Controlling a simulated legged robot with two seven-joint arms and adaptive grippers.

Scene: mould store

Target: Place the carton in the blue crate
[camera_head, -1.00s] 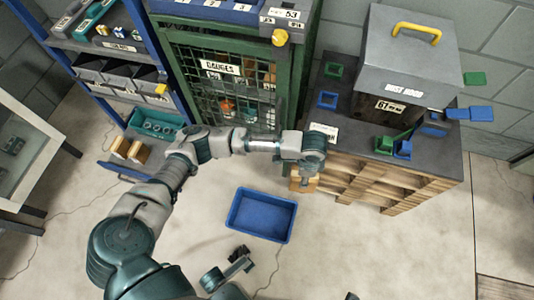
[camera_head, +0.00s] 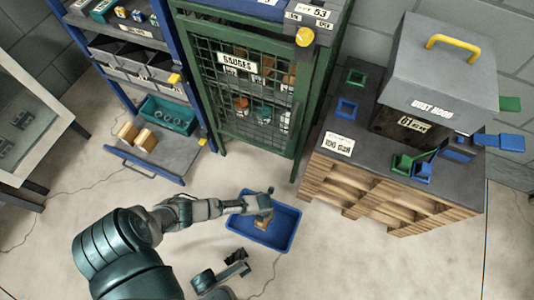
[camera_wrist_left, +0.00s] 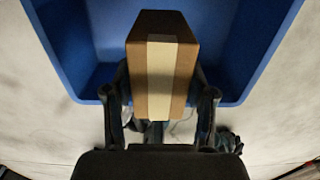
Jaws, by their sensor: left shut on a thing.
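The blue crate (camera_head: 287,240) stands on the floor, open side up, in the middle of the head view. My left gripper (camera_head: 264,214) is over the crate and shut on the carton (camera_head: 261,224), a small brown box. In the left wrist view the carton (camera_wrist_left: 162,70), with a pale strip down its face, sits between the two fingers of my left gripper (camera_wrist_left: 160,100). The crate (camera_wrist_left: 245,50) spreads behind it there. I cannot tell whether the carton touches the crate's bottom.
A green mesh cabinet (camera_head: 236,110) stands behind the crate. A wooden pallet stack (camera_head: 375,195) with a grey hood (camera_head: 435,75) is at the right. A blue rack (camera_head: 115,60) and a low grey tray with tan boxes (camera_head: 145,140) are at the left.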

